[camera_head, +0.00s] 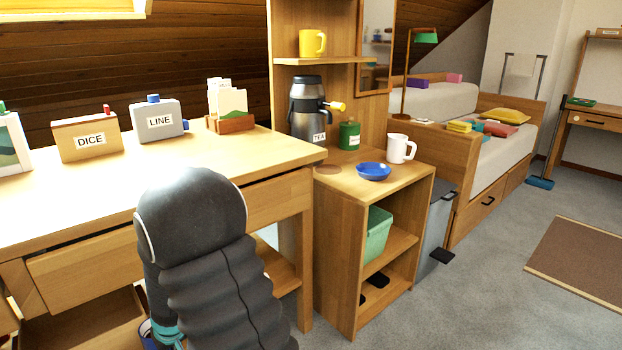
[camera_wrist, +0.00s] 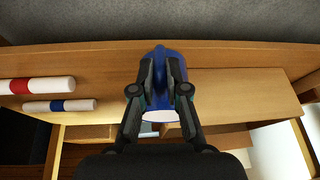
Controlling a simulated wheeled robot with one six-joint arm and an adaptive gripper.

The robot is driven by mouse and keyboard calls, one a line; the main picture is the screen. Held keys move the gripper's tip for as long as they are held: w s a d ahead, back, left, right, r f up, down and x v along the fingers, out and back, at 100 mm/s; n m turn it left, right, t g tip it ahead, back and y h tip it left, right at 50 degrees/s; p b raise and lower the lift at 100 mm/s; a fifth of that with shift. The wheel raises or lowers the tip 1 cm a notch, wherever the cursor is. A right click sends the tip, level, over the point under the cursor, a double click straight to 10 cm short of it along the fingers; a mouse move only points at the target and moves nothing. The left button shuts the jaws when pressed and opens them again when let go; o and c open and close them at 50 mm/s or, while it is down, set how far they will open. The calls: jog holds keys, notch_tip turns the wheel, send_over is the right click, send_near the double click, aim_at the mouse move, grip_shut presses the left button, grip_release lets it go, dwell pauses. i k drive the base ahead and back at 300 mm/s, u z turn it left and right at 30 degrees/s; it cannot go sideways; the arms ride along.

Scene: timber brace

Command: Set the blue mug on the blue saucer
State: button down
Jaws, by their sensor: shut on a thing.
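The blue saucer (camera_head: 373,171) lies on top of the low wooden stand beside the desk, in the head view. It is empty. In the wrist view my gripper (camera_wrist: 161,80) is shut on the blue mug (camera_wrist: 161,50); the fingers cover much of it. In the head view my arm hides most of the gripper, and only a small blue and white bit of the mug (camera_head: 146,330) shows low at the left, by the open desk drawer, well below and left of the saucer.
A yellow mug (camera_head: 312,43) is on the shelf above. The desk edge and drawers lie close to my arm. Two banded white rods (camera_wrist: 40,86) lie left of my gripper.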

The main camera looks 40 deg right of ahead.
aim_at(377, 176)
jog(key=u, duration=1.4)
jog(key=k, duration=1.2)
jog(key=z, duration=1.15)
